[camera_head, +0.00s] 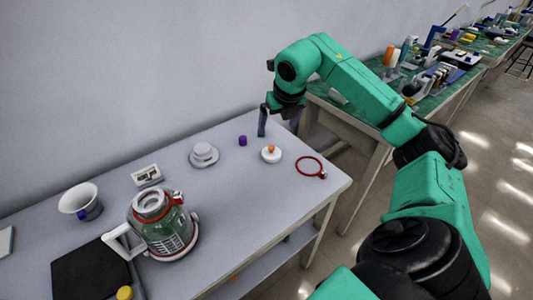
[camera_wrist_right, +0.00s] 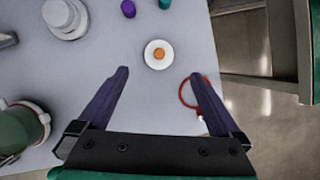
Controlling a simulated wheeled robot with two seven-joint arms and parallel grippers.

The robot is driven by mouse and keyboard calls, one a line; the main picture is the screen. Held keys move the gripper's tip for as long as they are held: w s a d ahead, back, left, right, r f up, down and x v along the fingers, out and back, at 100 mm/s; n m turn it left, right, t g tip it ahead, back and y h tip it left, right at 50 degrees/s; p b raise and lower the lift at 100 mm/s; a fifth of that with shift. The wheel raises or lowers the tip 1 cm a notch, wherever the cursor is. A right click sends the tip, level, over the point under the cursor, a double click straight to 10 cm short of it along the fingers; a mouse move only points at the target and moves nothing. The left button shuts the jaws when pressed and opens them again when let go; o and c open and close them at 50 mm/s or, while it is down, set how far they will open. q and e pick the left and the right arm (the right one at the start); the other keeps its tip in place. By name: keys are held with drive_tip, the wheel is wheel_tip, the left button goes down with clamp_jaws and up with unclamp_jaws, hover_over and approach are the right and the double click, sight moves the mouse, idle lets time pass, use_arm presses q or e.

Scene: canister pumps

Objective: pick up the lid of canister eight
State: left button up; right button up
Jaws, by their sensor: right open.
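A green canister (camera_head: 168,232) with a white handle and a red ring around its top stands at the table's front left. A pale round top piece (camera_head: 150,201) sits on it. A white disc with an orange knob (camera_head: 271,155) lies near the table's right end. A pale stepped round piece (camera_head: 204,154) lies further left. No number is legible, so I cannot tell which is the lid of canister eight. My right gripper (camera_head: 279,122) is above the table's back right, open and empty. In the right wrist view, the white disc (camera_wrist_right: 158,55) appears beyond and between its fingertips (camera_wrist_right: 160,74). My left gripper is out of view.
A red clamp ring (camera_head: 310,167) lies near the right edge; a purple cylinder (camera_head: 242,140) stands behind the disc. A white funnel (camera_head: 79,201), a small white device (camera_head: 147,175) and a black mat (camera_head: 92,272) are left. A cluttered green bench (camera_head: 357,107) stands beyond the right edge.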

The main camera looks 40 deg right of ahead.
sight(271, 147)
drive_tip(key=p+x, duration=0.2)
drive_tip(key=x, duration=1.1)
drive_tip(key=shift+s+a, duration=0.15)
drive_tip(key=shift+s, duration=0.05)
drive_tip(key=shift+w+f, duration=0.2)
drive_tip(key=shift+f, duration=0.2)
drive_tip(key=c, duration=1.2)
drive_tip(key=shift+o, duration=0.2)
drive_tip(key=shift+r, duration=0.1)
